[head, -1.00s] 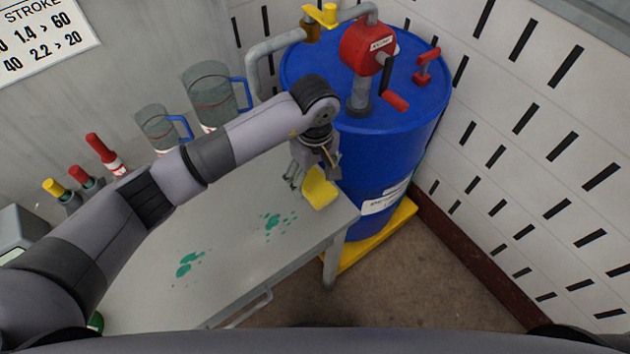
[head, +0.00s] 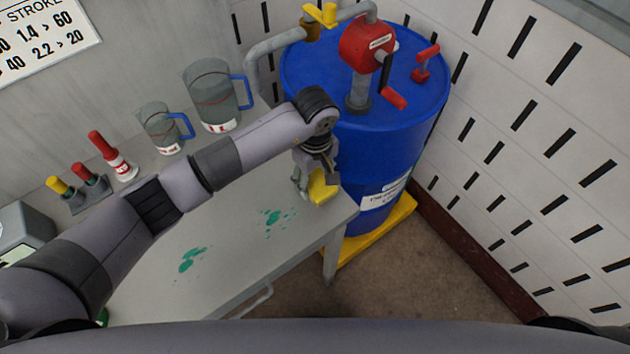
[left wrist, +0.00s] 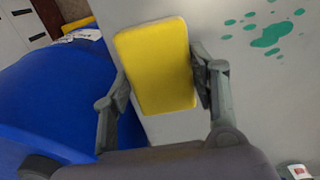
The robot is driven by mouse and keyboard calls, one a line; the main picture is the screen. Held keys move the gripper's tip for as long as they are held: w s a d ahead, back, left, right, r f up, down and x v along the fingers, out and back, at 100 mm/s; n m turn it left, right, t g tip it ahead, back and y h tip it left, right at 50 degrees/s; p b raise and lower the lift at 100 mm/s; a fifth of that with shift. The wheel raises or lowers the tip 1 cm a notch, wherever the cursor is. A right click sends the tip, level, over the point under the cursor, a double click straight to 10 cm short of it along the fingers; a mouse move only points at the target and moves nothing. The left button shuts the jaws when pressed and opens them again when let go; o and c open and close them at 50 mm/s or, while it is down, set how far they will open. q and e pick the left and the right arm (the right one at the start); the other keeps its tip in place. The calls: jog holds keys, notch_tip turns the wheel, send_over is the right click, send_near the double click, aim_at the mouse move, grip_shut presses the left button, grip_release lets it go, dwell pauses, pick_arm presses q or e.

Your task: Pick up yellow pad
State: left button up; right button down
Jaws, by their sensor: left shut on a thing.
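The yellow pad (head: 322,187) is at the right end of the grey table, near its edge. My left gripper (head: 316,180) is over it, pointing down, and partly hides it in the head view. In the left wrist view the yellow pad (left wrist: 157,65) lies between the two fingers of my left gripper (left wrist: 160,88), which are shut on its sides. I cannot tell whether the pad still touches the table. My right gripper is not in view.
Green spills (head: 192,260) mark the grey table (head: 235,225). A blue drum (head: 375,150) with a red pump stands just right of the table, on a yellow base.

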aim_at(315, 181)
pick_arm(q)
jog(key=shift+c, duration=0.8)
jog(key=shift+r, duration=0.15)
jog(key=shift+w+r, duration=0.1)
jog(key=shift+r, duration=0.55)
notch_tip(315, 181, up, 18)
jog(key=b, duration=0.4)
jog(key=shift+r, duration=0.25)
